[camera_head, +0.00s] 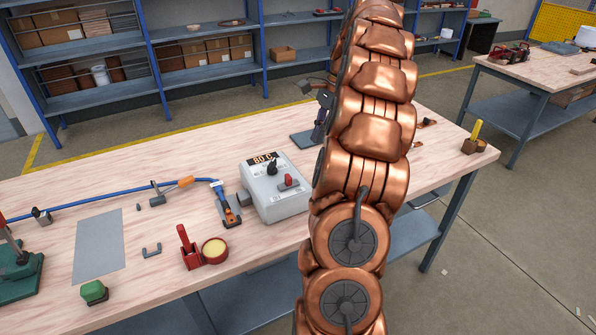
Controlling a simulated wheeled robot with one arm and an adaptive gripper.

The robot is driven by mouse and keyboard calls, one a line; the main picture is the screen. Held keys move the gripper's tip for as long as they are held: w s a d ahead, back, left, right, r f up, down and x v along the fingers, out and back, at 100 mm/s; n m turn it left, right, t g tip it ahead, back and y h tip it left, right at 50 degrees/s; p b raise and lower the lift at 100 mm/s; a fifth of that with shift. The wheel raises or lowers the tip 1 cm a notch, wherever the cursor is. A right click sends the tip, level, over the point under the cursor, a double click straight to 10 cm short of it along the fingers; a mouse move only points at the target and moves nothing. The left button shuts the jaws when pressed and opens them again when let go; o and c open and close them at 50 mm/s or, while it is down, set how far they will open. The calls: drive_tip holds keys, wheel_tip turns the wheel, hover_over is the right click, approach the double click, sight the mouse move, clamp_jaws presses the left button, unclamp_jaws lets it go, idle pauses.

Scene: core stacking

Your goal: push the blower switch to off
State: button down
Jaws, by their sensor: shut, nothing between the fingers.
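A pale grey control box (275,199) stands on the workbench just left of my arm. Its top has a small display (263,160) that seems to read 80 C, a black knob (271,168) and a red switch (289,181). Which position the switch is in is too small to tell. My gripper (322,116) shows only in part as dark pieces at the left edge of my copper-coloured arm, above and right of the box and apart from it. It is shut and holds nothing; its fingertips are mostly hidden.
On the wooden bench (120,195) lie a blue hose (100,203), a grey sheet (98,246), a red holder (189,248), a yellow-topped round tin (214,250) and a green-topped block (94,292). A dark pad (303,140) lies behind the box. Shelves stand behind.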

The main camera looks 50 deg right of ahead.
sight(280, 186)
drive_tip(key=shift+m, duration=0.3)
drive_tip(key=p+x, duration=0.1)
drive_tip(key=x, duration=0.2)
drive_tip(key=p+x, duration=0.1)
drive_tip(key=x, duration=0.2)
drive_tip(key=d+p+x, duration=0.1)
drive_tip(key=x, duration=0.3)
drive_tip(key=shift+s+d+f, duration=0.15)
drive_tip(key=shift+s+f, duration=0.05)
drive_tip(key=shift+s, duration=0.05)
drive_tip(key=shift+w+a+r+p, duration=0.15)
drive_tip(key=shift+a+p, duration=0.1)
drive_tip(key=shift+a, duration=0.2)
drive_tip(key=shift+w+a+p, duration=0.15)
drive_tip(key=shift+a+p, duration=0.05)
drive_tip(key=shift+a, duration=0.25)
drive_tip(key=shift+w+a+p, duration=0.3)
drive_tip(key=shift+w+a, duration=0.05)
drive_tip(key=shift+a, duration=0.5)
drive_tip(key=shift+w+a+b, duration=0.15)
drive_tip(key=shift+w+a, duration=0.15)
drive_tip(key=shift+a, duration=0.6)
drive_tip(key=shift+w+a+b, duration=0.15)
drive_tip(key=shift+w+a, duration=0.15)
drive_tip(key=shift+a, duration=0.55)
